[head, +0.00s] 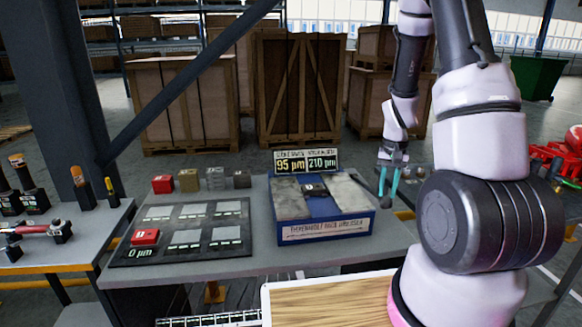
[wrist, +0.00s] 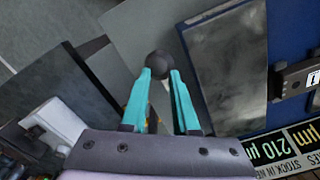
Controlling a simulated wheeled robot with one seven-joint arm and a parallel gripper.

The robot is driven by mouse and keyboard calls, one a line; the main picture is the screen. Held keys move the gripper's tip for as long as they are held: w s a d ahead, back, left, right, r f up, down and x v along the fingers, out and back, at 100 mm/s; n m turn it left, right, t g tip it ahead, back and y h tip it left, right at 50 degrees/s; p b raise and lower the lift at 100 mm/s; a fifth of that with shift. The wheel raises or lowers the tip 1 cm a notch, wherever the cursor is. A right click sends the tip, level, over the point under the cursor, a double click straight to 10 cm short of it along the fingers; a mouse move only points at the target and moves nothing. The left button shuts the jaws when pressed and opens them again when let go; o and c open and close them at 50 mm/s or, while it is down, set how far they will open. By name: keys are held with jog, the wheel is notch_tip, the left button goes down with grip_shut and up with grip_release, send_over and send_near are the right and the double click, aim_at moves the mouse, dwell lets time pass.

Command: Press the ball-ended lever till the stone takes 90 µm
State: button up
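The blue machine (head: 325,228) stands on the bench, with grey stone slabs on its sloping top. Its display (head: 306,160) reads 95 µm on the left, under a label that seems to say what the stone takes, and 210 µm on the right. The lever's black ball (wrist: 158,65) shows in the wrist view at the tips of my teal fingers. My gripper (head: 389,182) points down at the machine's right side. Its fingers are apart, with the ball between or just beyond the tips. I cannot tell whether they grip it. The lever's shaft is hidden.
A dark board (head: 185,232) with pale pads lies left of the machine; a red block (head: 145,237) sits on it by a 0 µm reading. Several small blocks (head: 188,180) stand behind it. A wooden board (head: 330,300) is in front. Crates fill the background.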

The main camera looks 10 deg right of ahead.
jog(key=w+r, duration=0.3)
jog(key=r, duration=1.1)
jog(key=shift+w+r, duration=0.2)
jog(key=shift+r, duration=0.15)
jog(key=shift+a+r, duration=0.1)
jog(key=s+a+r+t+y, duration=0.1)
jog(key=s+a+r+t, duration=0.2)
jog(key=s+a+r, duration=0.3)
jog(key=s+a+r+n+t+y, duration=0.1)
jog(key=s+a+r+t, duration=0.3)
jog(key=s+a+r, duration=0.3)
jog(key=s+r, duration=0.5)
jog(key=s, duration=0.1)
jog(key=shift+s+a, duration=0.2)
jog(key=shift+s, duration=0.15)
jog(key=shift+r, duration=0.1)
dwell(0.9)
